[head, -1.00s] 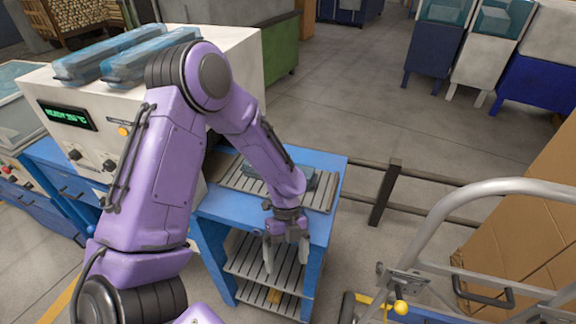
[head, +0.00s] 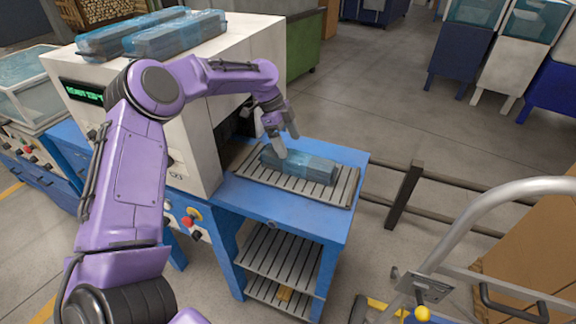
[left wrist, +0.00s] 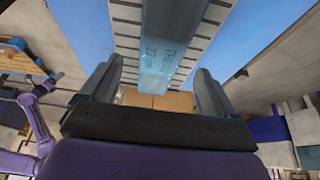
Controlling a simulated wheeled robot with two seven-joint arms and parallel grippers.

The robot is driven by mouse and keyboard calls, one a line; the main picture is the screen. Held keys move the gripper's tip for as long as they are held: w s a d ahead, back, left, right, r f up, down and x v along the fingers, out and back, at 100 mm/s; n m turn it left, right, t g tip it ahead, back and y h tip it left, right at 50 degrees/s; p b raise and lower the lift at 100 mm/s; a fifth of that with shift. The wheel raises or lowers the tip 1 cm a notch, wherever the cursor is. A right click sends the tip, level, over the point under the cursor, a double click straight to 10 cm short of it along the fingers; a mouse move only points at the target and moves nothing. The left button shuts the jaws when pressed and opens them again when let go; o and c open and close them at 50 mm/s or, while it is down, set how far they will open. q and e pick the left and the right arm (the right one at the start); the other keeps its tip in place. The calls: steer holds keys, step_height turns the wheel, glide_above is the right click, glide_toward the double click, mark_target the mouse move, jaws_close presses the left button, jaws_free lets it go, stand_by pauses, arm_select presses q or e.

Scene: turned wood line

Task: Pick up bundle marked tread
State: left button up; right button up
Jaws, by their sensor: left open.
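A blue, film-wrapped long bundle (head: 310,169) lies on the slatted top of a blue table (head: 350,157) at the machine's outlet. In the left wrist view the bundle (left wrist: 170,40) carries faint lettering that seems to begin with "TREA" and a "22" below it. My left gripper (head: 287,146) is open and empty over the bundle's end nearer the machine. In the left wrist view its two fingers (left wrist: 158,68) stand apart on either side of the bundle's line; I cannot tell whether they touch it.
Two similar wrapped bundles (head: 165,36) lie on top of the white machine (head: 215,60), which stands close beside my left gripper. A dark rail (head: 405,195) and a metal hand cart (head: 450,235) stand to the right. Slatted shelves (head: 280,250) are under the table.

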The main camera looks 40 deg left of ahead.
mark_target(297, 157)
arm_select(q)
steer(key=p+x, duration=0.1)
steer(key=x, duration=0.4)
steer(key=p+x, duration=0.1)
steer(key=x, duration=0.2)
steer(key=shift+d+r+p, duration=0.15)
steer(key=shift+d+p, duration=0.15)
steer(key=shift+p, duration=0.05)
steer(key=shift+w+d+f, duration=0.1)
steer(key=shift+w+f, duration=0.05)
steer(key=shift+f, duration=0.2)
steer(key=c, duration=1.3)
